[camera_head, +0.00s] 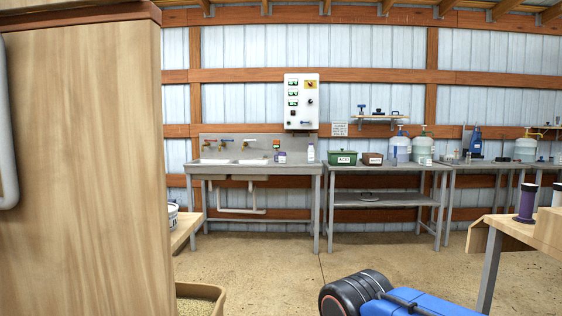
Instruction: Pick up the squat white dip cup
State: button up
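I cannot single out the squat white dip cup for certain. A small, short white container (282,157) with a dark label stands at the right end of the sink bench, below the wall panel. A taller white bottle (310,153) stands just right of it. Both are far off across the room and too small to make out in detail. My gripper does not show. A blue and dark arm part, apparently mine, shows at the bottom right.
A tall wooden cabinet (90,170) blocks the left. The sink bench (317,200) and a metal table (437,190) with tubs and jugs line the back wall. A wooden bench (515,228) stands at the right. The concrete floor (290,265) is open in the middle.

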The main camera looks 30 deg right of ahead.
aim_at(282, 156)
jog(key=z, duration=1.45)
jog(key=i+u, duration=0.45)
jog(key=i, duration=2.8)
jog(key=i+j+u, duration=0.15)
jog(key=i+u, duration=0.15)
jog(key=i, duration=0.5)
jog(key=i+u, duration=0.3)
jog(key=i, duration=0.5)
jog(key=l, duration=0.05)
